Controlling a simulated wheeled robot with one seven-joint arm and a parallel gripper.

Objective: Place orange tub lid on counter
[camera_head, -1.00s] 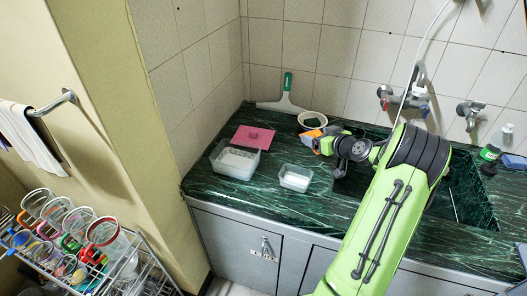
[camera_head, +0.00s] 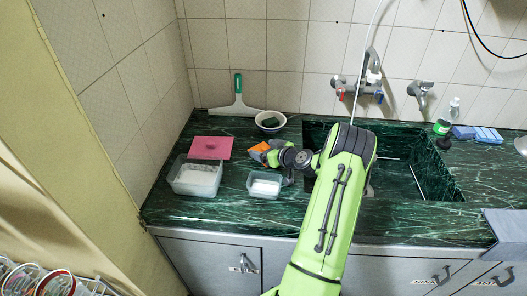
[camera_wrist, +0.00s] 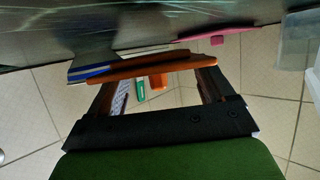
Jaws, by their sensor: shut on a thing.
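The orange tub lid (camera_head: 261,146) is held in my gripper (camera_head: 262,152), over the dark green counter (camera_head: 225,205) beside the sink. In the wrist view the lid (camera_wrist: 140,66) shows nearly edge-on between the fingers of my gripper (camera_wrist: 158,78), which is shut on it. The lid lies close to the counter surface; I cannot tell whether it touches. Two clear tubs, a larger one (camera_head: 196,180) and a smaller one (camera_head: 264,186), stand open on the counter to the left of and in front of my gripper.
A pink lid (camera_head: 211,147) lies flat behind the larger tub. A bowl (camera_head: 270,121) stands just behind my gripper, and a squeegee (camera_head: 237,100) leans against the back wall. The sink (camera_head: 415,170) is to the right. Bare counter lies along the front edge.

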